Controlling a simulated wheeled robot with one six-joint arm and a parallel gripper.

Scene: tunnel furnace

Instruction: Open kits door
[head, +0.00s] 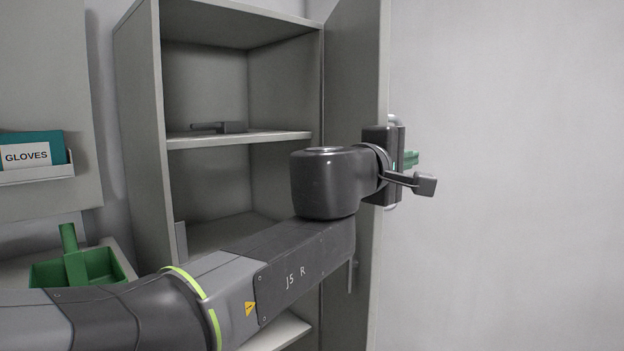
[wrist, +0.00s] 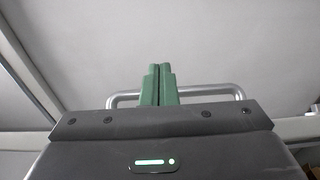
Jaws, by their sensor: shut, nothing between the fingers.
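The grey kits cabinet (head: 140,130) stands open in the head view. Its door (head: 350,60) is swung out on the right side, so the shelves show. My gripper (head: 413,158) is at the door's free edge, its green fingers to the right of that edge, and my arm crosses in front of the cabinet. In the wrist view the green fingers (wrist: 159,85) are together with nothing between them. A silver bar (wrist: 210,91) curves behind them; I cannot tell whether it belongs to my gripper or the door. Contact with the door is unclear.
A dark tool (head: 218,127) lies on the upper shelf (head: 240,139). A gloves box (head: 28,152) hangs at the left, above a green bin (head: 100,265). The pale wall (head: 520,150) right of the door is bare.

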